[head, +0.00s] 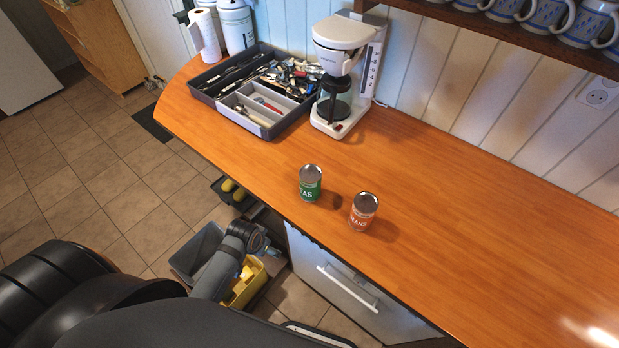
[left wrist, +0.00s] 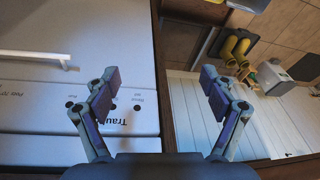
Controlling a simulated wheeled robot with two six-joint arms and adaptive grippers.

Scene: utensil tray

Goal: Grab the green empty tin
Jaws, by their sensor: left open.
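The green tin (head: 310,184) stands upright on the orange-brown wooden counter, near its front edge, in the head view. Its top is grey metal; I cannot tell whether it is empty. My left gripper (left wrist: 160,84) is open, with nothing between its fingers in the left wrist view. In the head view the left arm's end is below the counter, in front of the cabinets, lower left of the green tin and apart from it. The tin does not show in the left wrist view. My right gripper is not in view.
An orange-red tin (head: 363,211) stands close to the right of the green one. A white coffee maker (head: 342,60) and a utensil tray (head: 247,122) are farther back. The counter's right side is clear. A white drawer front (head: 345,285) is below the counter.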

